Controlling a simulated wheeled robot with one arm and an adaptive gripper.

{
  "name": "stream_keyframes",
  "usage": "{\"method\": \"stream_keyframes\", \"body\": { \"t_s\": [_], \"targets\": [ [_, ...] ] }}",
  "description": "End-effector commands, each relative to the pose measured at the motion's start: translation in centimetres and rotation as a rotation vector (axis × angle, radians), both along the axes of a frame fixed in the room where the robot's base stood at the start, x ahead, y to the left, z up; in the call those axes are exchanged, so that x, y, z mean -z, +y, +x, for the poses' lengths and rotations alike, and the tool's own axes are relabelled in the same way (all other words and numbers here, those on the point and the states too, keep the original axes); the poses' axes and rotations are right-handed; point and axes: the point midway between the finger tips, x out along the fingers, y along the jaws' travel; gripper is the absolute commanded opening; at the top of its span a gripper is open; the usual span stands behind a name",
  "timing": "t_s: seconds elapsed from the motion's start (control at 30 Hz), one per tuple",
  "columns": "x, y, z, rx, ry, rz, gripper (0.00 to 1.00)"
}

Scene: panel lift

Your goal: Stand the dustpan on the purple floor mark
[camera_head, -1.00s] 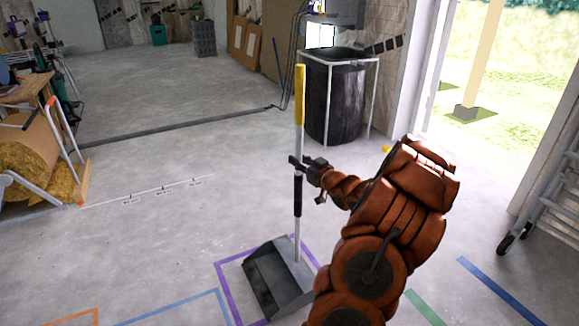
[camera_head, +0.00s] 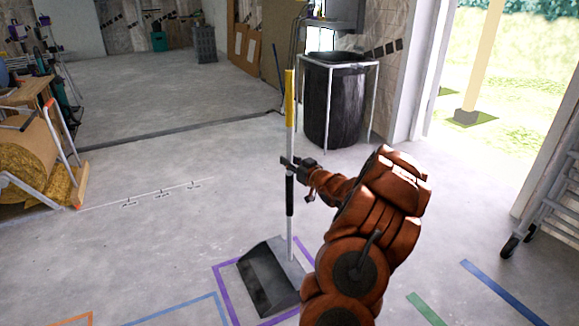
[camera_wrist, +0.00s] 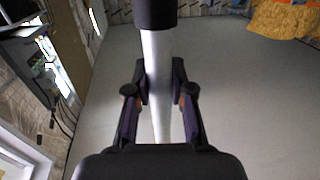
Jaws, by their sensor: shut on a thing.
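The dustpan (camera_head: 268,281) is a dark grey scoop with a tall upright handle (camera_head: 290,222) that is silver with a black grip and a yellow top. In the head view its pan appears within the outline of the purple floor mark (camera_head: 222,287), whose right part is partly hidden by my arm. I cannot tell whether the pan touches the floor. My gripper (camera_head: 288,162) is shut on the handle just above the black grip. In the wrist view the silver pole (camera_wrist: 158,85) runs between my fingers, with a black sleeve across the top.
A black bin in a white frame (camera_head: 335,105) stands behind the handle. Blue (camera_head: 500,290), green (camera_head: 425,308) and orange (camera_head: 80,320) floor marks lie around. A metal rack (camera_head: 545,215) is at the right. A workbench with a yellow roll (camera_head: 30,150) is at the left. The middle floor is clear.

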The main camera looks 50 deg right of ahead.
Motion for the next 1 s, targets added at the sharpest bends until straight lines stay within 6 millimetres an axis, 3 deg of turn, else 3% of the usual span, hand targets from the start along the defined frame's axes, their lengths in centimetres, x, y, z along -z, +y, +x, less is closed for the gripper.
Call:
{"method": "stream_keyframes", "body": {
  "t_s": [0.4,0.43,0.67,1.0],
  "targets": [
    [0.33,-0.02,-0.01,0.0,-0.002,0.0,0.0],
    [0.41,0.0,-0.01,-0.001,-0.001,-0.001,0.23],
    [0.44,0.01,0.0,-0.001,-0.001,0.0,0.47],
    [0.34,0.02,0.0,-0.001,0.0,-0.001,0.47]
  ]
}}
